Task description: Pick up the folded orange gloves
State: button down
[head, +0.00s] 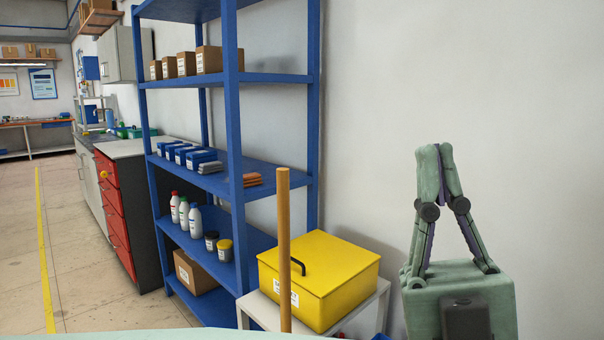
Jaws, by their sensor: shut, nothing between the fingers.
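The folded orange gloves (252,180) lie as a small flat stack on the middle shelf of the blue shelving unit (232,130), at its right end. A folded grey stack (211,167) lies to their left, beyond the front post. My gripper (434,148) points up at the right of the head view, in front of the bare wall. Its fingertips meet and nothing shows between them. It is well to the right of the gloves and apart from the shelf.
A yellow box (325,275) with a black handle stands on a white stand (372,312) below and right of the gloves. A wooden pole (284,230) rises upright in front of it. Blue bins (185,154) share the gloves' shelf. Open floor (100,290) lies at left.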

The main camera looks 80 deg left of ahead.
aim_at(254, 179)
jog(key=u, duration=2.9)
